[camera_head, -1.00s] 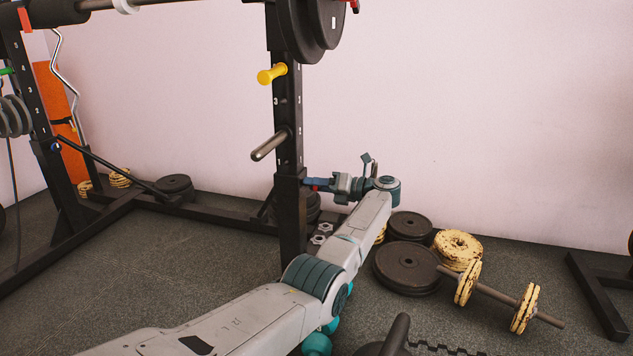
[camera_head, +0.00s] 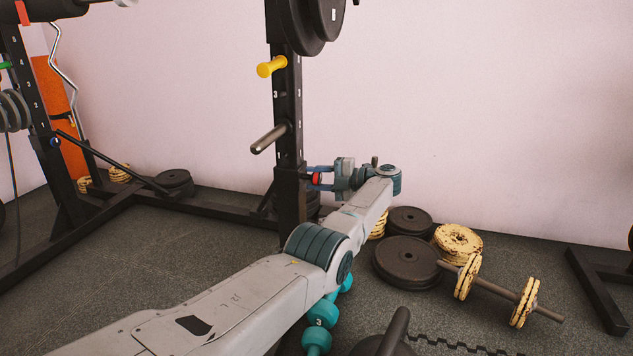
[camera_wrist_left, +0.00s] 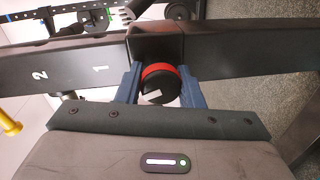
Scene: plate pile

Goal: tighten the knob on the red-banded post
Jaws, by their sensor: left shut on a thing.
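The black upright post (camera_head: 289,105) stands at the middle of the head view. A knob (camera_head: 317,179) with a red part sits on its right side, low down. In the left wrist view the knob (camera_wrist_left: 160,88) is a black round cap with a white mark and a red band behind it, beside a black collar (camera_wrist_left: 156,45) on the post. My left gripper (camera_head: 314,179) is shut on the knob, with one blue finger on each side; its fingers also show in the left wrist view (camera_wrist_left: 158,90). My right gripper is in neither view.
A yellow pin (camera_head: 271,66) and a metal peg (camera_head: 268,138) stick out from the post above the gripper. Black plates (camera_head: 407,262), yellow plates (camera_head: 458,243) and a loaded bar (camera_head: 497,291) lie to the right. Teal dumbbells (camera_head: 323,312) lie below my arm.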

